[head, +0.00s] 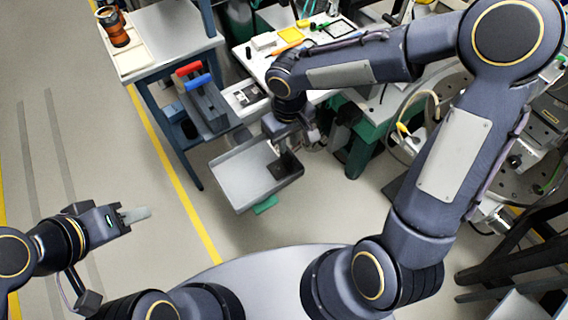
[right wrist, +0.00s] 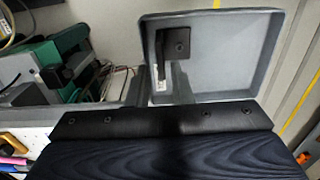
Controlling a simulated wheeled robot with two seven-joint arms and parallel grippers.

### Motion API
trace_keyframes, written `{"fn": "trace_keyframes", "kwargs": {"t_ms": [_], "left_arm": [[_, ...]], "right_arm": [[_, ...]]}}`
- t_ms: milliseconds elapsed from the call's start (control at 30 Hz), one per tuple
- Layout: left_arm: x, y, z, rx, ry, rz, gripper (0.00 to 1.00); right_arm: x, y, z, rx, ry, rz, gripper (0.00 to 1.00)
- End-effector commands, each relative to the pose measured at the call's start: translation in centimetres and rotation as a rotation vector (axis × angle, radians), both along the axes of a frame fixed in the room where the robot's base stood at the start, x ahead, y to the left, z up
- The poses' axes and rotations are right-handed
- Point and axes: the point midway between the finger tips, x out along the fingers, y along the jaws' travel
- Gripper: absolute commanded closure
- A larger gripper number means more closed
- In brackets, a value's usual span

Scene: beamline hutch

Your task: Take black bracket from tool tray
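The black bracket (head: 288,166) lies at the right end of a grey tool tray (head: 238,178) in the head view. In the right wrist view the bracket (right wrist: 177,43) shows a flat plate with a hole and an upright part, inside the tray (right wrist: 232,77) near its left wall. My right gripper (head: 296,138) is just above the bracket. In the right wrist view its two fingers (right wrist: 161,86) stand apart, with the bracket beyond and between them; contact cannot be made out. My left gripper (head: 134,215) is far to the left over the floor, holding nothing visible.
A workbench (head: 262,62) with small parts stands behind the tray. A blue-grey cart (head: 160,52) with an orange-brown object (head: 113,27) is at the back left. Green equipment (right wrist: 62,52) is left of the tray in the right wrist view. The left floor is clear.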

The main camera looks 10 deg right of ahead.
Motion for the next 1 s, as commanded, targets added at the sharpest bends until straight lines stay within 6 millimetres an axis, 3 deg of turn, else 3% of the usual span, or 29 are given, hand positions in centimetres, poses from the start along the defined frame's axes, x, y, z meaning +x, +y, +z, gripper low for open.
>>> {"fn": "trace_keyframes", "kwargs": {"t_ms": [500, 833, 1000], "left_arm": [[0.0, 0.0, -0.3, 0.0, 0.0, 0.0, 0.64], [0.0, 0.0, -0.3, 0.0, 0.0, 0.0, 0.64], [0.0, 0.0, -0.3, 0.0, 0.0, 0.0, 0.64]], "right_arm": [[0.3, 0.1, -6.8, -0.001, 0.005, 0.002, 0.8], [0.4, 0.1, -7.5, 0.001, 0.001, 0.001, 0.8], [0.4, 0.1, -7.5, 0.001, 0.001, 0.001, 1.0]]}}
